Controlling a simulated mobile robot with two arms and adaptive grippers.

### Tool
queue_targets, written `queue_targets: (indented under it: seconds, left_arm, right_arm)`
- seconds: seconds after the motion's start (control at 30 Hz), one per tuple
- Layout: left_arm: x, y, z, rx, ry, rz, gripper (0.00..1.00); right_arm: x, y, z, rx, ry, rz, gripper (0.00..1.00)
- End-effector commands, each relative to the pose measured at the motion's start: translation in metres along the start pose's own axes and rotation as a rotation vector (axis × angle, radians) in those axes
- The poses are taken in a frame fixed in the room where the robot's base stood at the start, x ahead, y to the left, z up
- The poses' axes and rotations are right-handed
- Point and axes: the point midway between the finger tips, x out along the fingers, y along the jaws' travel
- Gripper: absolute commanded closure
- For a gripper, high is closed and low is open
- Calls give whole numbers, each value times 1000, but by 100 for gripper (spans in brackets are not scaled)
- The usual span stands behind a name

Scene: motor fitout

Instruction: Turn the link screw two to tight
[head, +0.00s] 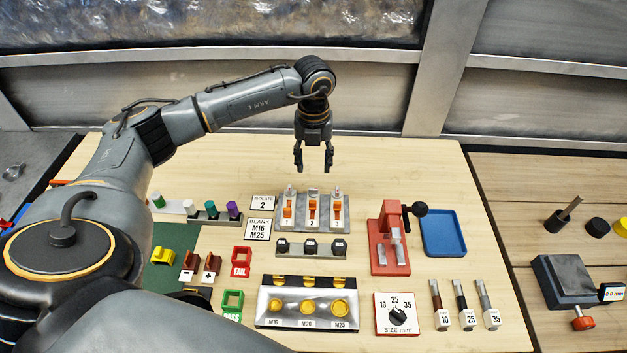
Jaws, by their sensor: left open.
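A grey link block (325,226) stands near the middle of the table, with three positions numbered 1, 2 and 3. Each position has an orange piece, and a small pale upright piece stands behind it. The orange piece at two (312,209) is in the middle column. Which small part is the screw, and how tight it is, is too small to tell. My left gripper (314,165) points down above and behind the block, roughly in line with column two. Its two fingers are apart with nothing between them. My right gripper is not in view.
An "ISOLATE 2" card (263,202) lies left of the block. Several black knobs on a strip (325,254) sit in front of it. A red press (382,257) and blue tray (445,234) stand to the right. The table behind the block is clear.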

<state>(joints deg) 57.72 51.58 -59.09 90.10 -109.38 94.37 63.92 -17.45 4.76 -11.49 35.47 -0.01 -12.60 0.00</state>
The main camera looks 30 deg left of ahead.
Motion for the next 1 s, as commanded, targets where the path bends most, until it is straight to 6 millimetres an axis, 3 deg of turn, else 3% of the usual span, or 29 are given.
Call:
queue_targets:
  seconds: [0.17,0.4,0.6,0.83,0.87,1.0]
  left_arm:
    - [37,1,-1,-1,3,3,53]
    - [74,0,0,-1,2,1,53]
    - [87,0,0,0,-1,1,53]
    - [88,0,0,0,-1,0,53]
    - [87,0,0,0,-1,0,55]
    - [87,0,0,0,-1,0,83]
  right_arm:
    - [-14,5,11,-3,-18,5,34]
    - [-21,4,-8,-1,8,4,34]
    - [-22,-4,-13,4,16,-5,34]
    - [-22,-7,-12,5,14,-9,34]
    - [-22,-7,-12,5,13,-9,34]
    - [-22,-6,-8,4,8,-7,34]
